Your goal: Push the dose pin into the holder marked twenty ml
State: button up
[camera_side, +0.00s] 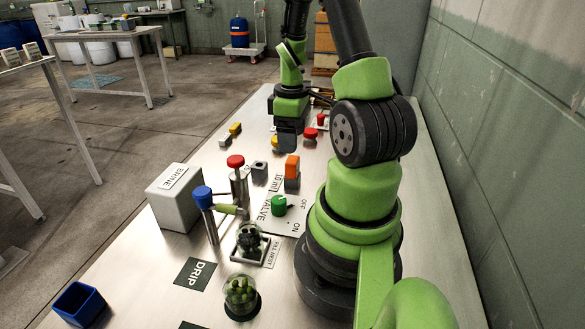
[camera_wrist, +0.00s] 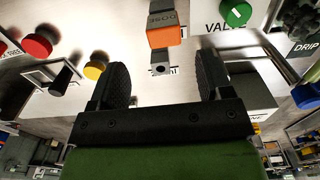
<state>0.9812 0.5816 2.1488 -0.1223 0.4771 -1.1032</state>
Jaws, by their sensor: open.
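The dose pin, an orange block (camera_side: 292,160), stands upright on a grey block (camera_side: 291,184) beside a "10 ml" label in the side view. In the wrist view the orange block (camera_wrist: 165,38) is at the top centre, with "DOSE" on the grey part. A small grey holder (camera_side: 259,171) with a dark opening stands just left of it; it also shows in the wrist view (camera_wrist: 160,69). No twenty ml marking is readable. My gripper (camera_wrist: 164,82) is open and empty, its fingers either side of the holder in the picture. In the side view my gripper (camera_side: 287,142) is behind the pin, apart from it.
A green valve knob (camera_side: 279,204) is in front of the pin. A white BRINE box (camera_side: 172,205) and blue-topped and red-topped posts (camera_side: 236,162) stand left. Red (camera_side: 310,132) and yellow (camera_side: 275,142) knobs are near my gripper.

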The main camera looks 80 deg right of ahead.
aim_at(290, 159)
jog(key=f, duration=0.6)
jog(key=shift+w+a+f, duration=0.15)
jog(key=shift+a+f, duration=0.1)
jog(key=shift+c, duration=0.2)
jog(key=c, duration=1)
